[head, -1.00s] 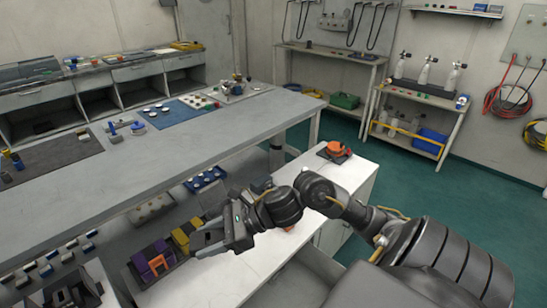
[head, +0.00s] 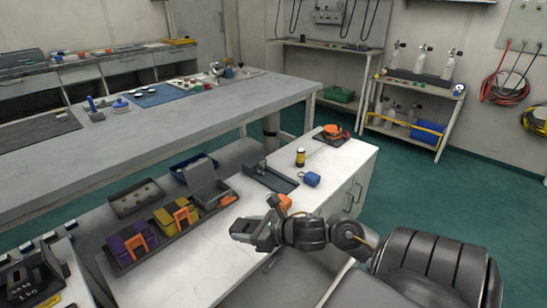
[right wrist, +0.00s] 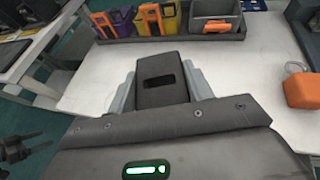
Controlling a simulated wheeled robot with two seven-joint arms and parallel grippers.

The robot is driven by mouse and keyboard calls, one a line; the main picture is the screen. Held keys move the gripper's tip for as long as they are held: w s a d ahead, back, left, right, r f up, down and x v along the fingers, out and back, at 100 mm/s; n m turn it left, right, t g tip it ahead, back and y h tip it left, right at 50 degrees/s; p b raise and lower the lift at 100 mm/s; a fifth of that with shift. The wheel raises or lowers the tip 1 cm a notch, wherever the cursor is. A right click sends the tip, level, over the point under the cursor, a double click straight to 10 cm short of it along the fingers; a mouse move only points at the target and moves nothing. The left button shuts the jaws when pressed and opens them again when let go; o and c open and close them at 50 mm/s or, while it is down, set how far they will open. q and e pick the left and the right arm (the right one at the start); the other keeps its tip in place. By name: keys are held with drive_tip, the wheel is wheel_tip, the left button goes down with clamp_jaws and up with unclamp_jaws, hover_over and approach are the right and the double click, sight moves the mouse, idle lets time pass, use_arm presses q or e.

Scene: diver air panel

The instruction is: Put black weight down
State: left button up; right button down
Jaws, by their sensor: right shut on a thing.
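My right gripper (head: 252,230) is low over the front part of the white counter (head: 215,262). In the right wrist view its two light grey fingers (right wrist: 158,82) are shut on the sides of the black weight (right wrist: 155,97), a dark block with a slot in its upper face. The gripper's dark body covers the weight's near end. I cannot tell whether the weight touches the counter. Dark pronged parts at the lower left of the right wrist view may be my left gripper (right wrist: 16,150); its jaws are unclear.
A dark tray with purple (head: 130,243), yellow (head: 178,217) and grey (head: 210,192) bins stands behind the gripper. An orange block (head: 285,202), a blue block (head: 312,179) and a yellow-black cylinder (head: 300,157) stand to the right. Counter in front of the bins is clear.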

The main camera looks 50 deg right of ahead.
drive_tip(key=s+d+f+m+h+b, duration=0.3)
drive_tip(key=s+d+f+h+b, duration=0.15)
drive_tip(key=d+f, duration=0.4)
approach(240, 214)
drive_tip(key=w, duration=0.1)
drive_tip(key=w+a, duration=0.1)
drive_tip(key=shift+w+a+t+y, duration=0.15)
drive_tip(key=shift+w+t+y, duration=0.2)
drive_tip(key=shift+t, duration=0.05)
drive_tip(key=shift+w+r, duration=0.1)
drive_tip(key=shift+w, duration=0.7)
drive_tip(key=w, duration=0.3)
drive_tip(key=shift+s+f, duration=0.15)
drive_tip(key=shift+f, duration=0.45)
use_arm(q)
wheel_tip(240, 214, up, 12)
drive_tip(key=w+d+t+h, duration=0.1)
drive_tip(key=d+t, duration=0.1)
drive_tip(key=t, duration=0.1)
drive_tip(key=shift+r+m, duration=0.2)
drive_tip(key=shift+m, duration=0.1)
use_arm(e)
drive_tip(key=shift+f, duration=0.2)
use_arm(q)
drive_tip(key=shift+w+d+r+t+b, duration=0.1)
drive_tip(key=shift+w+t+b, duration=0.1)
drive_tip(key=shift+t+b, duration=0.15)
use_arm(e)
drive_tip(key=shift+f, duration=0.1)
